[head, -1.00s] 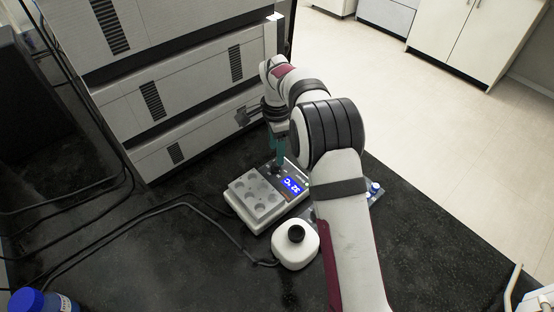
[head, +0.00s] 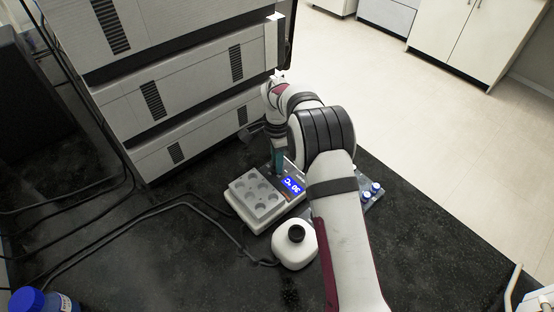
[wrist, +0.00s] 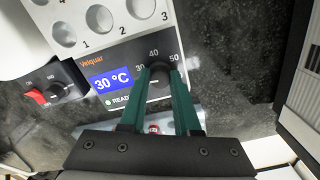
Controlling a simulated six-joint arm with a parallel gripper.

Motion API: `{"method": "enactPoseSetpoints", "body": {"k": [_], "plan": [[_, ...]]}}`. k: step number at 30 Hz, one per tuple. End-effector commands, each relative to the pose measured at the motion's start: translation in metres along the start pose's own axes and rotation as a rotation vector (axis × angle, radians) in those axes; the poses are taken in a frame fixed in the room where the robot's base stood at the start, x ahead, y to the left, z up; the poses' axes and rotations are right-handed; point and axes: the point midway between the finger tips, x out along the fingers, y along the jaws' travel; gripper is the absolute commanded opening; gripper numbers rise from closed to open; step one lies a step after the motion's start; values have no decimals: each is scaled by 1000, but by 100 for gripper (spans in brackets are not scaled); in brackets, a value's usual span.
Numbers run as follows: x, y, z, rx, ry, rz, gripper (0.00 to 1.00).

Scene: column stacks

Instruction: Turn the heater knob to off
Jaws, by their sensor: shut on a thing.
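The heater (head: 238,210) is a pale block with round wells and a blue lit display (head: 292,185). In the wrist view the display (wrist: 112,84) reads 30 °C, beside a scale printed 30, 40, 50. The dark round heater knob (wrist: 158,88) sits below the scale. My gripper (wrist: 157,74) points down with its two green fingers on either side of the knob, shut on it. In the head view my gripper (head: 278,165) is at the heater's far right side, and the knob is hidden behind it.
Blue-capped vials (head: 375,189) stand right of my arm. A stack of grey instruments (head: 190,105) rises behind.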

Motion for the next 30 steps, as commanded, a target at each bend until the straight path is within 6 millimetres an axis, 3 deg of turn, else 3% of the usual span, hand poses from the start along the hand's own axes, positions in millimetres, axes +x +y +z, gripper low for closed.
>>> {"method": "enactPoseSetpoints", "body": {"k": [11,30], "plan": [[0,0,0,-39,0,1,0],[0,0,0,-484,-1,1,0]]}}
